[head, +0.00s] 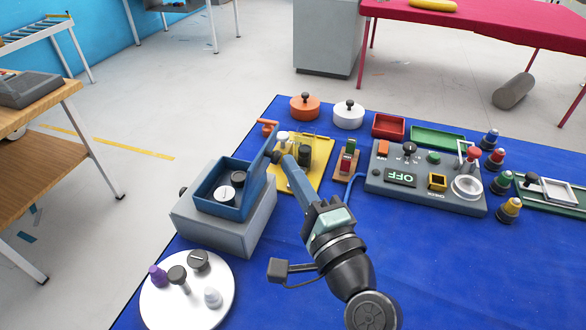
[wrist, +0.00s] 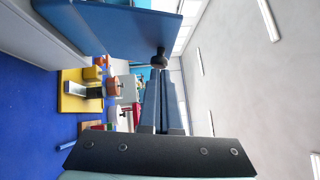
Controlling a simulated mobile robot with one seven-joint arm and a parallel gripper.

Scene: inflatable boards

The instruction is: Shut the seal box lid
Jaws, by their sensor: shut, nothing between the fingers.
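The seal box (head: 255,222) is a grey block with a blue open-topped tray, at the left of the blue-covered table. Its blue lid (head: 257,172) stands raised along the tray's right side, seen nearly edge-on. In the wrist view the lid (wrist: 110,32) fills the upper left, with a dark round knob (wrist: 159,60) on its face. My gripper (head: 282,163) is shut and empty, with its tips at the knob on the lid's right side. The wrist view shows the fingertips (wrist: 162,75) right by the knob; I cannot tell whether they touch it.
Two round seals (head: 226,194), one dark and one white-topped, lie in the tray. A white round plate (head: 160,303) with several knobs stands in front of the box. A yellow board (head: 315,180) and a grey control panel (head: 420,195) reading OFF lie to the right.

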